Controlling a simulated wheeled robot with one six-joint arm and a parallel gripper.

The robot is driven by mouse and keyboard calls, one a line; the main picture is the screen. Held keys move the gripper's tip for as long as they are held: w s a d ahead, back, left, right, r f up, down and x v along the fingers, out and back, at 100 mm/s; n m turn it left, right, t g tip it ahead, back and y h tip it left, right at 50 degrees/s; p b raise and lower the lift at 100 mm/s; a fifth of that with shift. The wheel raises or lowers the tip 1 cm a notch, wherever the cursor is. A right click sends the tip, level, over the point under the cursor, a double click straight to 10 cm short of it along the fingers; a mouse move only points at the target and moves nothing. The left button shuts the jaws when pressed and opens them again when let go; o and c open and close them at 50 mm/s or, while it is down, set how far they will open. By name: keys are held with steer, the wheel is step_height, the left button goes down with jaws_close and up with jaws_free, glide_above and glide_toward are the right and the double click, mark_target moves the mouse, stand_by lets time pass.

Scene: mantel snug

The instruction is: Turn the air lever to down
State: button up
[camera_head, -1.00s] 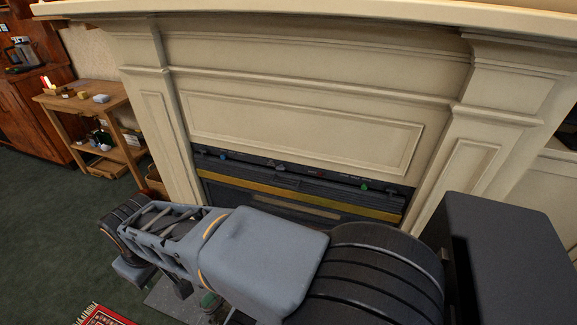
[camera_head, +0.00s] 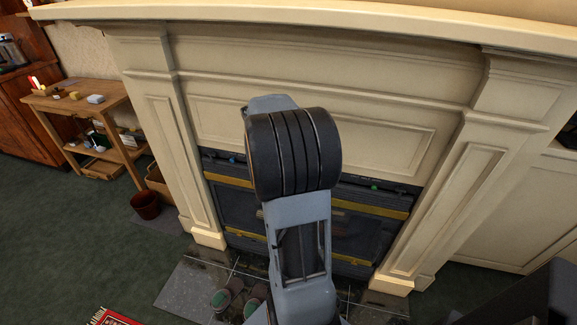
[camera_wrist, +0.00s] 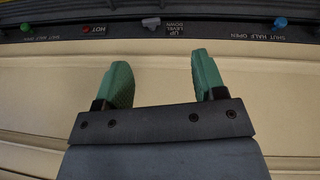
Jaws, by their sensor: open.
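My gripper (camera_wrist: 160,62) is open and empty in the wrist view, with its two green fingertips apart. A dark control strip (camera_wrist: 215,29) runs across the top of that view. A small grey lever (camera_wrist: 151,22) stands on it beside the upside-down words "UP LEVEL DOWN". The lever lies beyond the fingertips, between them sideways and not touched. Its setting is too small to tell. In the head view my arm hides the gripper and this lever.
The strip also carries a blue knob (camera_wrist: 281,22), a green knob (camera_wrist: 25,27) and a red spot (camera_wrist: 87,29) by "HOT". The cream mantel (camera_head: 400,85) overhangs the fireplace. A wooden shelf cart (camera_head: 75,105) and dark red pot (camera_head: 146,205) stand left.

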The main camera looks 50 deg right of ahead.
steer(key=d+f+m+b, duration=0.1)
steer(key=d+f, duration=0.7)
steer(key=f, duration=0.5)
steer(key=shift+w+d, duration=0.15)
steer(key=shift+w, duration=0.2)
steer(key=shift+r, duration=0.1)
